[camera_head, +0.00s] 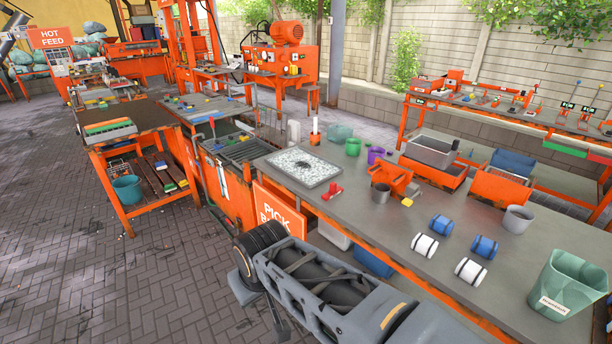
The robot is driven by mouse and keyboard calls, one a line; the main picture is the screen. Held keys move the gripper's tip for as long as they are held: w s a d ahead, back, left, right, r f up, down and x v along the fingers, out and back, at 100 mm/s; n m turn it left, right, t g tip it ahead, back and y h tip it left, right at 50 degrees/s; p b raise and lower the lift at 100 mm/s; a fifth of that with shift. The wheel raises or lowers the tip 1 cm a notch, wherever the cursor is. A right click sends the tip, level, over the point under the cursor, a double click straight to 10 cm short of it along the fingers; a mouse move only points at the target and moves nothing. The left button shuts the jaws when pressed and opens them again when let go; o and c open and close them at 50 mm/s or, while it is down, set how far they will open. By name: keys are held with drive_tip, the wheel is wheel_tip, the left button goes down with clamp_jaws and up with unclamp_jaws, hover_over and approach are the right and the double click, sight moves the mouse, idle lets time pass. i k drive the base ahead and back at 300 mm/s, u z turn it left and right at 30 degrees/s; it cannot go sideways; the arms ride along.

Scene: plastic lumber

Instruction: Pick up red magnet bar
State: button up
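A small red piece with a raised knob or grip (332,191), which looks like the red magnet bar, lies on the grey workbench (345,228). It sits just off the lower right corner of a speckled white sheet or tray (304,167), near the bench's front edge. Nothing covers it. My grey arm is folded in the lower middle of the picture, in front of the bench and apart from the red piece. I cannot make out my gripper's fingers in this view.
Blue and white rolls (441,225), a green bin (568,283) and a grey cup (517,219) stand on the bench's right. An orange holder (390,177) and a dark grey mug (381,193) stand right of the red piece.

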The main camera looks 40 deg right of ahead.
sight(335, 190)
drive_tip(key=i, duration=1.95)
drive_tip(key=z, duration=2)
